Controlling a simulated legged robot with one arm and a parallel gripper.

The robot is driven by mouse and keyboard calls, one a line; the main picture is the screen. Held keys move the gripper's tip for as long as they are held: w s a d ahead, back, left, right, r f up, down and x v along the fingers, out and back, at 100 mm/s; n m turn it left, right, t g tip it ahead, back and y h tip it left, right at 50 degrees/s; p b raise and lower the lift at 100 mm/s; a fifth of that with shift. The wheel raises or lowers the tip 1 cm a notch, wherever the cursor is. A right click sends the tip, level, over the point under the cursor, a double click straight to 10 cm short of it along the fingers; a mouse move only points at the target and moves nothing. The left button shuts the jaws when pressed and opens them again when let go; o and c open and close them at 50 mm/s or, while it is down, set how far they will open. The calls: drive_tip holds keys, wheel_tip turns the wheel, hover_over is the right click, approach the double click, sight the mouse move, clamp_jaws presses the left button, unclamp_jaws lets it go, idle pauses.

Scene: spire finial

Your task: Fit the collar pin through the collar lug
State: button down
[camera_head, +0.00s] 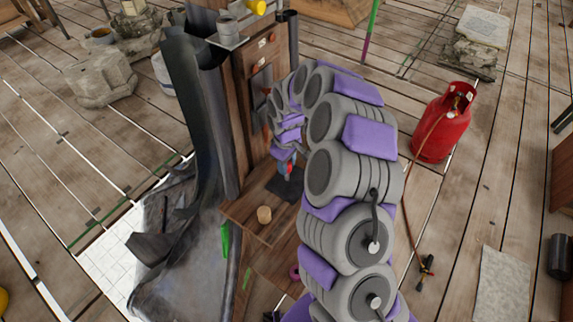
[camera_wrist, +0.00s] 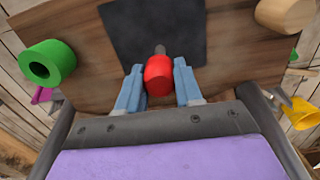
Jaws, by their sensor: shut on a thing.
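My gripper (camera_wrist: 159,84) has blue fingers on both sides of a red-headed pin (camera_wrist: 159,73), which looks like the collar pin. It is shut on the red head, and a short grey shank shows beyond it. The pin is over or near a dark square pad (camera_wrist: 195,30) on a wooden shelf (camera_wrist: 90,70). In the head view my gripper (camera_head: 287,166) is low in front of a wooden upright panel (camera_head: 262,75), with a bit of red at its tip. I cannot make out the collar lug; my arm covers part of the panel.
A green ring (camera_wrist: 47,62) and a wooden cylinder (camera_wrist: 285,14) are at the shelf's sides. A yellow funnel (camera_wrist: 299,112) shows at right. A dark curved sheet (camera_head: 190,120) stands left of the panel. A red gas bottle (camera_head: 443,122) with a hose stands right of my arm.

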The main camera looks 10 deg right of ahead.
drive_tip(key=shift+r, duration=0.1)
drive_tip(key=c, duration=0.7)
unclamp_jaws()
drive_tip(key=shift+c, duration=0.2)
wheel_tip(320, 180, up, 12)
drive_tip(key=p, duration=0.3)
drive_tip(key=shift+a, duration=0.15)
